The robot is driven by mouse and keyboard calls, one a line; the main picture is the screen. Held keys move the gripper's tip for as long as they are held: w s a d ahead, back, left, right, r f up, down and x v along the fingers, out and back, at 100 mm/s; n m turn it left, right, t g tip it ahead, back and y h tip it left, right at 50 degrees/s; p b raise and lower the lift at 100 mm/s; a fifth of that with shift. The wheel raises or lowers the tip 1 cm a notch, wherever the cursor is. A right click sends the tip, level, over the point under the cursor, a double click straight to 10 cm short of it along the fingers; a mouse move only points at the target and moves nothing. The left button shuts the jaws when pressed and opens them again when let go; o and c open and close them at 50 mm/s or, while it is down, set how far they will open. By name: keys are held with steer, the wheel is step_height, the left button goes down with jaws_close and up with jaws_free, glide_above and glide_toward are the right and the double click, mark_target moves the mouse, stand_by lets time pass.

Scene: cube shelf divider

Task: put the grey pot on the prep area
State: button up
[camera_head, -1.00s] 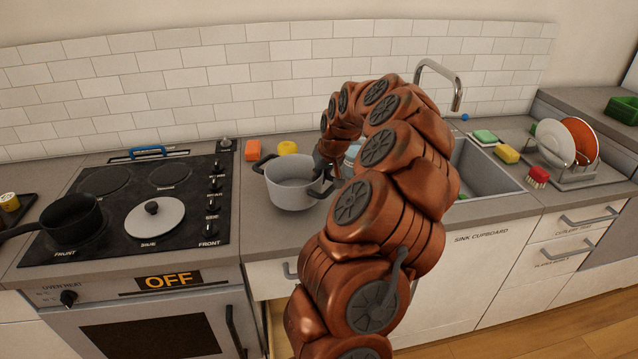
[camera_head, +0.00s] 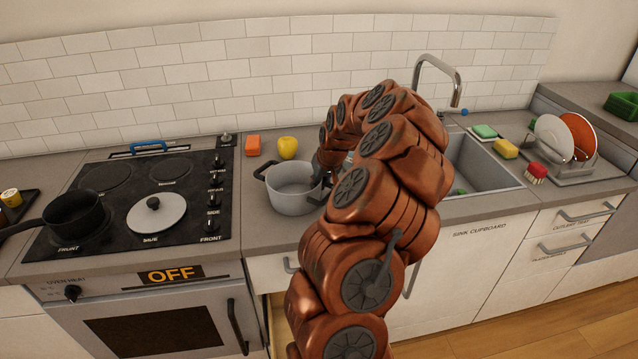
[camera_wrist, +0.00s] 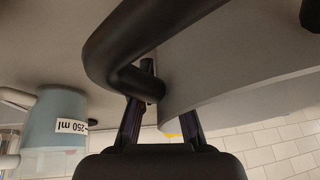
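The grey pot (camera_head: 293,190) stands upright on the counter right of the stove, with black loop handles. My gripper is mostly hidden behind my arm in the head view, at the pot's right side. In the wrist view my gripper (camera_wrist: 163,115) has its two fingers apart, with a visible gap between them. The pot's black handle (camera_wrist: 135,50) crosses just ahead of the fingertips, close to the left finger. The grey pot wall (camera_wrist: 225,65) fills the upper right there. The fingertips are partly hidden by handle and pot. No label marks the prep area in these views.
The stove (camera_head: 95,245) carries a black pan (camera_head: 72,217) and a lid (camera_head: 157,215). A blue measuring cup (camera_wrist: 55,125) is close by in the wrist view. The sink (camera_head: 485,168) is at right.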

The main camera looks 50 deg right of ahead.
steer(key=shift+o, duration=1.2)
steer(key=shift+r, duration=0.15)
steer(key=b+v, duration=0.3)
steer(key=v, duration=0.9)
steer(key=a+r+n+g+y, duration=0.2)
steer(key=a+n, duration=0.3)
steer(key=a, duration=2.3)
steer(key=s+a+f+g, duration=0.2)
steer(key=s+a, duration=0.5)
steer(key=s, duration=0.4)
steer(key=s+a+f+n+g, duration=0.1)
steer(key=s+a+f, duration=0.3)
steer(key=s+a, duration=0.4)
steer(key=s+g, duration=0.1)
steer(key=s, duration=0.2)
steer(key=shift+s+f+h, duration=0.2)
steer(key=shift+f+h, duration=0.15)
steer(key=shift+h, duration=0.05)
